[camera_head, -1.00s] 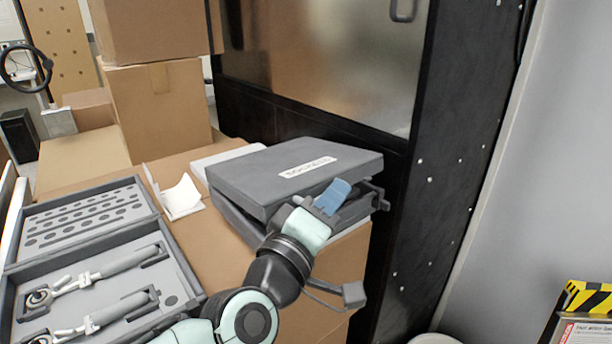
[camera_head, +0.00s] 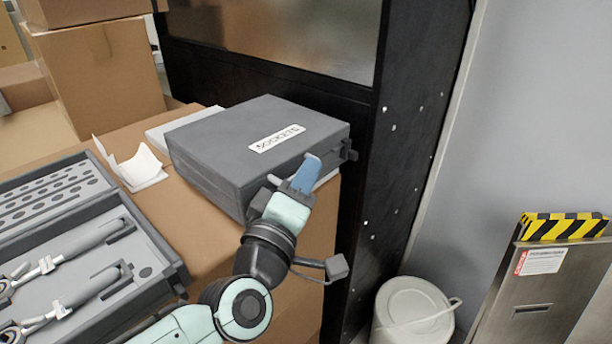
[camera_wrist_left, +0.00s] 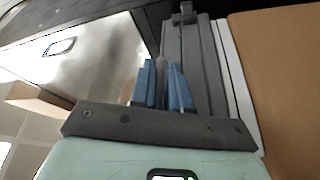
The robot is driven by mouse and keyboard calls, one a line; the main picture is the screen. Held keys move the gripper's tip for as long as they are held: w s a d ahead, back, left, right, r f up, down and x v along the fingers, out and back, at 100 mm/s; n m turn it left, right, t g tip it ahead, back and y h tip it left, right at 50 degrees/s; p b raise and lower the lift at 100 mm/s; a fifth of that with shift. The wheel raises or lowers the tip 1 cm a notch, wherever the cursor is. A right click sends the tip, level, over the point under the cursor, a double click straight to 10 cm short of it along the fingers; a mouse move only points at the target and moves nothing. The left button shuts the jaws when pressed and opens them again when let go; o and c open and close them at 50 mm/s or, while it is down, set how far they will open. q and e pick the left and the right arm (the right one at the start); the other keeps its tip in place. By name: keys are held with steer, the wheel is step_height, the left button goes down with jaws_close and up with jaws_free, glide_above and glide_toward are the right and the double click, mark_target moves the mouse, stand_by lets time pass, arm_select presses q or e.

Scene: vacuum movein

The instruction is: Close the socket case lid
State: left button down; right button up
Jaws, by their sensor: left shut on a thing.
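The grey socket case (camera_head: 225,150), labelled "SOCKETS", lies on a cardboard box. Its lid (camera_head: 215,128) lies flat over the base, with no clear gap along the visible sides. My left gripper (camera_head: 303,175) is at the case's front right side. Its blue fingers are shut on a part of the case at that edge; the held part is mostly hidden. In the left wrist view the fingers (camera_wrist_left: 164,82) stand against the grey case (camera_wrist_left: 193,65) with a narrow greyish piece between them. My right gripper is not in view.
An open grey tool case (camera_head: 75,262) with wrenches is at the left. A folded white paper (camera_head: 135,168) lies between the cases. A black cabinet (camera_head: 375,150) stands close behind and right. A white bucket (camera_head: 412,310) is on the floor at right.

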arm_select(q)
steer(key=c, duration=1.5)
jaws_free()
steer(key=shift+w+a+f, duration=0.15)
steer(key=shift+w+f, duration=0.05)
steer(key=shift+f, duration=0.55)
steer(key=shift+o, duration=0.2)
steer(key=shift+s, duration=0.1)
steer(key=r+v, duration=0.1)
steer(key=v, duration=1.2)
steer(key=shift+s+b, duration=0.2)
steer(key=shift+b, duration=0.1)
